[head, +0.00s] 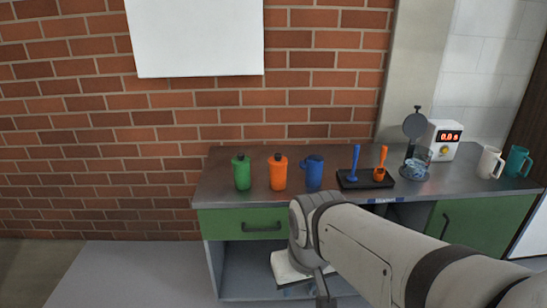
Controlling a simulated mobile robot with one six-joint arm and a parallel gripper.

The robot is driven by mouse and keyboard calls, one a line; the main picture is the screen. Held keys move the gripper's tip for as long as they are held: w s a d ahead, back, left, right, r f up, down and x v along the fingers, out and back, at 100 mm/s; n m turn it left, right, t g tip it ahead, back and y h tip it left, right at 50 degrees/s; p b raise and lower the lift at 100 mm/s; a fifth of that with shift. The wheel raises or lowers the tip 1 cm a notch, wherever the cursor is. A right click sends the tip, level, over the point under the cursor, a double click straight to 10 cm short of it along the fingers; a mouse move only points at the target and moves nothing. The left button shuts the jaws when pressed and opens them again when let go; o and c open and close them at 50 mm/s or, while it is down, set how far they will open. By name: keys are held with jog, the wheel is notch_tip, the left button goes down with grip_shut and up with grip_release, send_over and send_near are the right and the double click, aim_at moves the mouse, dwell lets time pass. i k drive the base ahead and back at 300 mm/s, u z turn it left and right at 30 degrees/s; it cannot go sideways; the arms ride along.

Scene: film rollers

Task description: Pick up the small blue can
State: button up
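A small blue can-like vessel (314,173) stands upright on the metal counter (225,190), with what looks like a handle or spout at its upper left. It is right of an orange bottle (278,173) and left of a black tray. My arm reaches in from the lower right and bends down in front of the counter. The end of the arm, with my gripper (324,290), is low at the bottom edge, below and in front of the counter, well apart from the blue can. The fingers are dark and partly cut off, so their opening cannot be told.
A green bottle (241,173) stands left of the orange one. A black tray (366,183) holds a blue and an orange upright tool. Further right are a device with a glass dish (414,168), a white timer box (443,141) and mugs (490,162). A brick wall is behind.

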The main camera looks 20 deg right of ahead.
aim_at(313, 170)
jog(key=u, duration=0.05)
jog(key=i, duration=1.3)
